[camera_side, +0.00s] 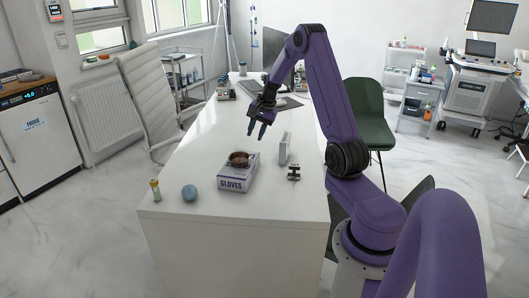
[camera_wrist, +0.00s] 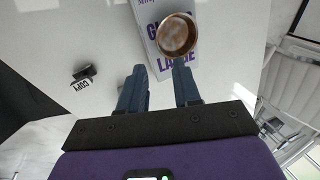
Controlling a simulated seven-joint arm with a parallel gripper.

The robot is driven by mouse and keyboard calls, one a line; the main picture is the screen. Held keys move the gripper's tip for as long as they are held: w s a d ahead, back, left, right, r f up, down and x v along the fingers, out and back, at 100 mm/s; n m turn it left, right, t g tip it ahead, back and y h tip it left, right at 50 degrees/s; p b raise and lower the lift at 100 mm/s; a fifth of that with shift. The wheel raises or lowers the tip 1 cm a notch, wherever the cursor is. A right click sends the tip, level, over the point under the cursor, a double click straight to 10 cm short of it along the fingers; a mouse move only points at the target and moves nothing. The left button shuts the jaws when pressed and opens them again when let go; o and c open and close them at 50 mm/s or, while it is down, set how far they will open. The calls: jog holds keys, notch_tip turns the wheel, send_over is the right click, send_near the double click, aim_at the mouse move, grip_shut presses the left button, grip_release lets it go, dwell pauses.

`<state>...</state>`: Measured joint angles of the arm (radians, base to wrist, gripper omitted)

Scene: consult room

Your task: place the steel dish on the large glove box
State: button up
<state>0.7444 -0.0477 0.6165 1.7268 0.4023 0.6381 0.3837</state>
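The steel dish (camera_side: 239,158) looks round and brownish and sits upright on top of the large glove box (camera_side: 232,185), a white and purple carton lying on the desk. In the wrist view the dish (camera_wrist: 176,35) is seen from above and looks empty, resting on the box (camera_wrist: 152,36) with its "LARGE" lettering partly visible. My gripper (camera_side: 257,130) is open, with nothing between its fingers. It hangs above the desk, apart from the dish and higher than it. In the wrist view the gripper (camera_wrist: 160,88) shows two spread blue fingers below the dish in the picture.
A blue ball (camera_side: 189,193) and a small bottle (camera_side: 155,190) stand left of the box. A white upright block (camera_side: 285,148) and a black "COPY" stamp (camera_side: 294,174) are to its right. The white desk (camera_side: 190,245) is clear in front.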

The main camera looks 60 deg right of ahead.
jog(key=a+r+n+g+y, duration=0.1)
jog(key=a+r+n, duration=0.3)
jog(key=a, duration=0.8)
jog(key=a+r+n+g, duration=0.1)
jog(key=a+n, duration=0.4)
jog(key=a, duration=0.7)
jog(key=s+a+r+n+g, duration=0.1)
jog(key=s+a+r+n, duration=0.2)
jog(key=s+a+n, duration=0.9)
jog(key=s+n, duration=0.2)
jog(key=s, duration=0.5)
jog(key=s+a+n+h, duration=0.1)
jog(key=s+a+n, duration=0.2)
jog(key=s, duration=0.8)
jog(key=shift+r+n, duration=0.35)
jog(key=shift+n, duration=0.85)
